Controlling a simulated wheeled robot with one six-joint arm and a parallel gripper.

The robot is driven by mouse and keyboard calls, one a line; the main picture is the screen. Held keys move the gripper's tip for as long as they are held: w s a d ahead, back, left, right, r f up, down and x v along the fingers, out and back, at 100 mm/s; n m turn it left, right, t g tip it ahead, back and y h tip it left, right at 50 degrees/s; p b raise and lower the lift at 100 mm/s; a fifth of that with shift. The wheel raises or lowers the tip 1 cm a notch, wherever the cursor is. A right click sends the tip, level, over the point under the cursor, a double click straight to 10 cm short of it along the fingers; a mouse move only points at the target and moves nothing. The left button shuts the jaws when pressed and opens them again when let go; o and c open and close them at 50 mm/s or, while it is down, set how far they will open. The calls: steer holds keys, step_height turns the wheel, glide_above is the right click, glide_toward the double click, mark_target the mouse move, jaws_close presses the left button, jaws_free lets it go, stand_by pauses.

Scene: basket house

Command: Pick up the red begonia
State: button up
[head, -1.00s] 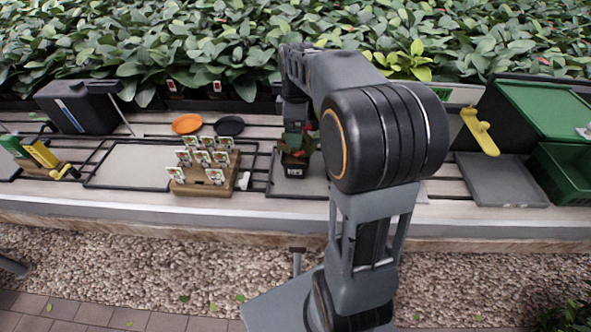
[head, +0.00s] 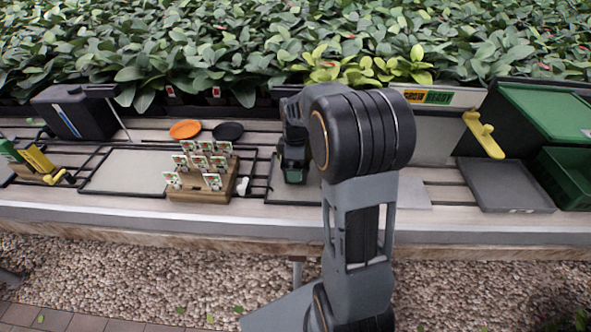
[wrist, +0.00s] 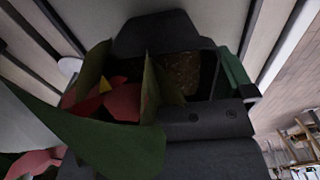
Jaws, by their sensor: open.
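The red begonia (wrist: 120,103) shows close up in the wrist view, with red petals, a yellow centre and large green leaves. Brown soil (wrist: 182,72) lies beside the flower in its dark pot. In the head view my gripper (head: 293,163) is low over the slatted bench at the plant's spot, and my gripper and arm hide most of the plant there. My gripper is open and very close to the pot. I cannot tell whether the fingers touch the pot. Leaves cover part of the pot in the wrist view.
A wooden block with several seed-label cards (head: 203,190) stands left of my gripper. An orange saucer (head: 185,129) and a black saucer (head: 228,131) lie behind it. A grey tray (head: 503,185) and a green crate (head: 570,165) are at right. Dense foliage fills the back.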

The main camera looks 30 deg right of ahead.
steer(key=shift+f, duration=0.6)
steer(key=c, duration=0.8)
steer(key=shift+r, duration=0.1)
